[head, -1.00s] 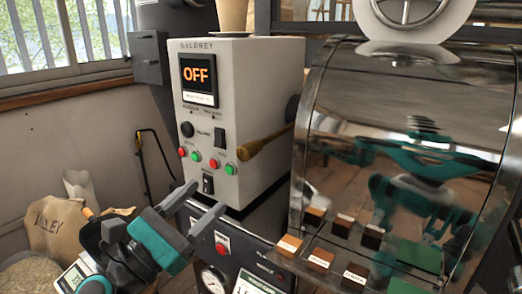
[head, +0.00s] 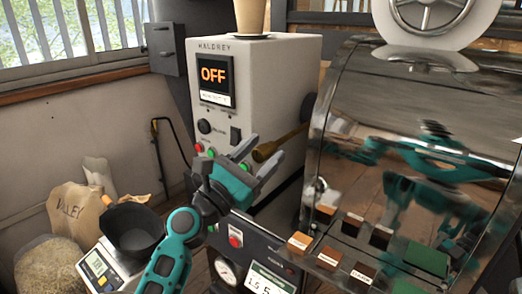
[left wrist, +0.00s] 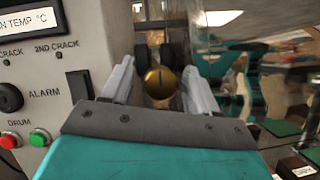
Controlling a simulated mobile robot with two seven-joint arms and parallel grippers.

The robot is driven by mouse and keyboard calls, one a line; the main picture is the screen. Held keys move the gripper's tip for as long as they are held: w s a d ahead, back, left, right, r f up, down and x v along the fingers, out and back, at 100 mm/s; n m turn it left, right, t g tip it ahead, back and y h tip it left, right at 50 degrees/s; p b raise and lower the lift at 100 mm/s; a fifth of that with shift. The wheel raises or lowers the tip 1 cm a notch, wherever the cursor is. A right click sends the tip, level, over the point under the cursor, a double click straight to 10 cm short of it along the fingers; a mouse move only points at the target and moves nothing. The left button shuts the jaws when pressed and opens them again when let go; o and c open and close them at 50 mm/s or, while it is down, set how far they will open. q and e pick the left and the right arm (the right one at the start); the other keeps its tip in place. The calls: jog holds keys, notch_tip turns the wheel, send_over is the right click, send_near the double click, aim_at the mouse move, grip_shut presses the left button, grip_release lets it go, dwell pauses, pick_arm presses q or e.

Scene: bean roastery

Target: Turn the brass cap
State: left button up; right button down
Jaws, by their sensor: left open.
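A brass handle (head: 284,145) sticks out toward me between the white control box and the steel drum in the head view. My left gripper (head: 264,149) is open. Its two fingers (left wrist: 158,76) show on either side of the cap in the wrist view, with gaps at both sides. I cannot tell how far the cap is from the fingertips. The gripper hides part of the handle's near end in the head view. My right gripper is not in view.
The white control box (head: 270,80) reads OFF and stands close left of my left gripper. The shiny drum (head: 420,110) is to the right, with several small sample blocks (head: 354,223) before it. A dark bowl on a scale (head: 97,271) and a sack (head: 75,213) are lower left.

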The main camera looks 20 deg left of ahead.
pick_arm(q)
jog(key=c, duration=1)
